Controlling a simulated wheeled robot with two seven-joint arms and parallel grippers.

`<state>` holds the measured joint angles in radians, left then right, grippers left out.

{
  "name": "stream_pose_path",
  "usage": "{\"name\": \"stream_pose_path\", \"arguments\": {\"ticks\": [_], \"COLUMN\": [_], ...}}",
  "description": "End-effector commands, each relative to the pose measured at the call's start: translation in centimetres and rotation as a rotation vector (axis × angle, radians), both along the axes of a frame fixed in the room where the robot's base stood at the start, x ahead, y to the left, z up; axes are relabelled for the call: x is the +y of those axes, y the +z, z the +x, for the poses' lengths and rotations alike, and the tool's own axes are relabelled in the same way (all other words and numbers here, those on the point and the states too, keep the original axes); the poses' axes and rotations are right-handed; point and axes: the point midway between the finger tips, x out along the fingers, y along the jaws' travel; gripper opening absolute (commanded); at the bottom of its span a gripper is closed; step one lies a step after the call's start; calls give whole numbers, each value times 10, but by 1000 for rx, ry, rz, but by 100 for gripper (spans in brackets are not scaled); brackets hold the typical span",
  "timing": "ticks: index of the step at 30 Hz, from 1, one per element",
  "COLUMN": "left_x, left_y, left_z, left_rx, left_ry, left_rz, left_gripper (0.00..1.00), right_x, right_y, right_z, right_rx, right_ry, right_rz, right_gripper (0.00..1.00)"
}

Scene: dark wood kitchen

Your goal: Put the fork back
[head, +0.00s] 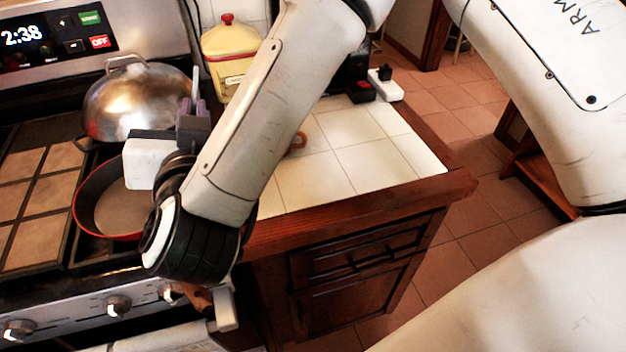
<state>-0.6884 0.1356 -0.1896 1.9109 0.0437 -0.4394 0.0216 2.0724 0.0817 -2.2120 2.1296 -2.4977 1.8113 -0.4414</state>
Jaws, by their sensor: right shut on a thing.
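My right gripper (191,112) is over the stove, between the domed metal lid and the red-rimmed pan. Its fingers point up and away in the head view, and they are shut. A thin pale piece (195,82) juts up from between the fingertips; it looks like part of the fork, but it is too small to make out prongs or handle. The rest of it is hidden by the fingers. My left gripper is not in view.
The domed lid (140,98) and the red-rimmed pan (112,205) are close to my gripper. A yellow canister (229,62) stands behind.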

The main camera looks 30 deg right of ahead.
Motion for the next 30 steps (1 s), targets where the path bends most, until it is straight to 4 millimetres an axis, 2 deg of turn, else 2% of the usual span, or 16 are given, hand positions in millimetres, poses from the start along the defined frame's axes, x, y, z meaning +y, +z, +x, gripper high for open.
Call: {"name": "stream_pose_path", "arguments": {"ticks": [1,5,8,9,12,15,18,23,30], "left_x": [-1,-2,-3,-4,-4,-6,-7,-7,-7], "left_y": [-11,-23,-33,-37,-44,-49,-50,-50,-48], "left_z": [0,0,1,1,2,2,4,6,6], "left_rx": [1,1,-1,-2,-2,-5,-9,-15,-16], "left_ry": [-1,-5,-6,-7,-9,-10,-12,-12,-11], "left_rz": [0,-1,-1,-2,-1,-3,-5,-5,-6], "left_gripper": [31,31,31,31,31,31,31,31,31], "right_x": [-15,-61,-112,-137,-193,-238,-271,-296,-299], "right_y": [-12,-32,-51,-60,-78,-91,-99,-106,-148], "right_z": [11,34,46,49,48,43,36,29,28], "right_rx": [84,328,523,601,757,861,928,977,985], "right_ry": [-95,-296,-416,-451,-500,-517,-519,-515,-514], "right_rz": [32,99,181,219,297,350,381,400,400], "right_gripper": [0,0,0,0,0,0,0,0,0]}}
